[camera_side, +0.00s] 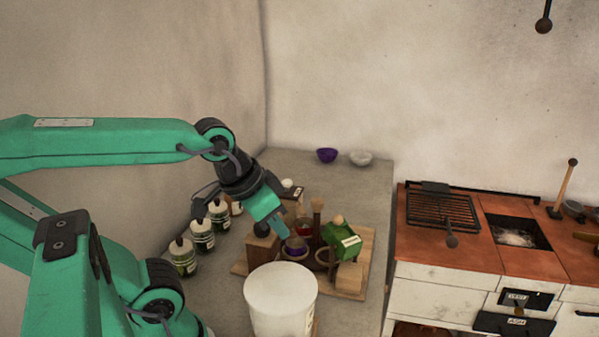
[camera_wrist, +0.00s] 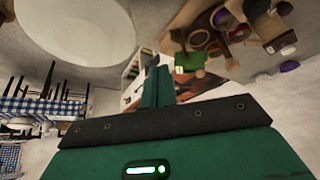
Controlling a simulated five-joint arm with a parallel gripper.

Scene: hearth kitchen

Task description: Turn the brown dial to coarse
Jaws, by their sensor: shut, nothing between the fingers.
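My gripper (camera_side: 283,232) is teal and points down over the wooden board, with its fingers together and nothing seen between them. In the wrist view the gripper's fingers (camera_wrist: 156,85) show as a narrow teal shape. A brown wooden block (camera_side: 262,248) stands just left of the fingertips on the board.
The wooden board (camera_side: 364,262) also carries bowls and a wooden post (camera_side: 317,205). A large white tub (camera_side: 281,295) stands in front. Several labelled jars (camera_side: 202,235) line the left.

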